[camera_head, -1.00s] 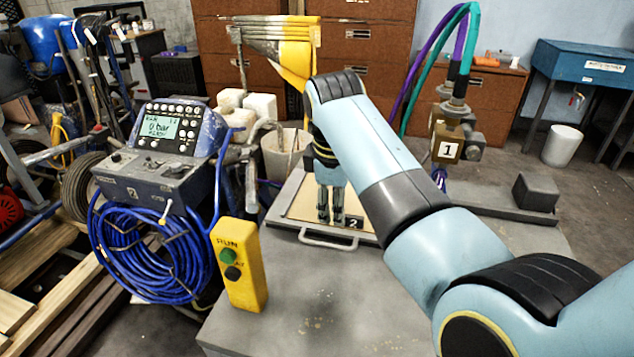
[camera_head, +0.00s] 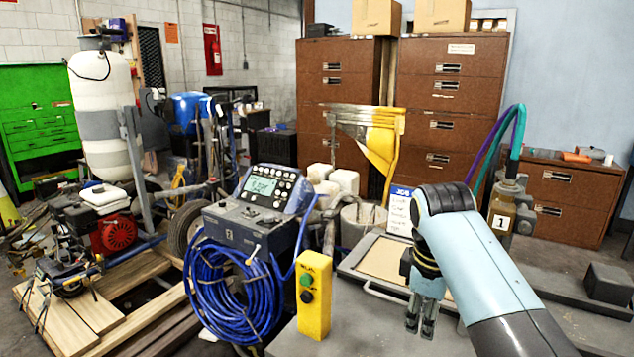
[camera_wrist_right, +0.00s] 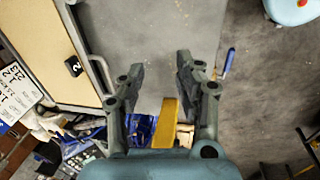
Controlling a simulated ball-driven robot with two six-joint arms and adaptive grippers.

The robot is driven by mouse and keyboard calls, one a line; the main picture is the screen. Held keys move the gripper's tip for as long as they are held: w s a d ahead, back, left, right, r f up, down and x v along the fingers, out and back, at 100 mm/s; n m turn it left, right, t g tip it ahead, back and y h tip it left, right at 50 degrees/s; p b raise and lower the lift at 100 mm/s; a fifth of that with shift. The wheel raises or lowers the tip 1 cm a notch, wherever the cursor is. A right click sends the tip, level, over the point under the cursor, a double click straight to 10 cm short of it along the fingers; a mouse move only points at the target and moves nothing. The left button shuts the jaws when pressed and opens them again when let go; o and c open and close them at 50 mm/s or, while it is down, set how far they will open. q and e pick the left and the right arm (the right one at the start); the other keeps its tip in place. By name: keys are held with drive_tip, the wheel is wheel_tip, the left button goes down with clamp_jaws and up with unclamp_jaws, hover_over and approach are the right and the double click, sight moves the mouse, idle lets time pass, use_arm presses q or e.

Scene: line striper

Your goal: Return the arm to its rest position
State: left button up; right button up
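My right gripper (camera_head: 422,318) hangs fingers down over the front of the grey table (camera_head: 356,335), to the right of the yellow button box. In the right wrist view the gripper (camera_wrist_right: 160,75) has its two fingers spread apart, with nothing between them but the table and floor beyond. My light blue right arm reaches in from the lower right of the head view. My left gripper does not show.
A yellow button box (camera_head: 314,297) stands at the table's left edge. A tray (camera_head: 370,288) marked 2 in the wrist view lies behind the gripper. A console with blue hose (camera_head: 230,290) stands left. A valve tagged 1 (camera_head: 502,215) and a dark block (camera_head: 608,284) are right.

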drive_tip(key=s+d+f+m, duration=0.2)
drive_tip(key=s+d+m, duration=0.15)
drive_tip(key=s, duration=0.35)
drive_tip(key=s+d+f+m, duration=0.2)
drive_tip(key=s+d, duration=0.2)
drive_tip(key=s, duration=0.2)
drive_tip(key=s+d+r+m+t, duration=0.1)
drive_tip(key=s+r+m, duration=0.15)
drive_tip(key=s, duration=0.55)
drive_tip(key=s+d+r+m+t, duration=0.15)
drive_tip(key=s+r, duration=0.25)
drive_tip(key=s, duration=0.5)
wheel_tip(320, 180, down, 36)
drive_tip(key=s+d+m+g+b, duration=0.1)
drive_tip(key=s+d+g+b, duration=0.15)
drive_tip(key=b, duration=0.55)
use_arm(q)
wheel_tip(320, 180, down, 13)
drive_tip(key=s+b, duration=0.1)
drive_tip(key=b, duration=0.3)
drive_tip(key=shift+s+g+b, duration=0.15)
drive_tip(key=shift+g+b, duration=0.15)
use_arm(e)
drive_tip(key=s+f+g, duration=0.1)
drive_tip(key=s+f, duration=1.6)
drive_tip(key=f, duration=0.2)
drive_tip(key=shift+s, duration=0.35)
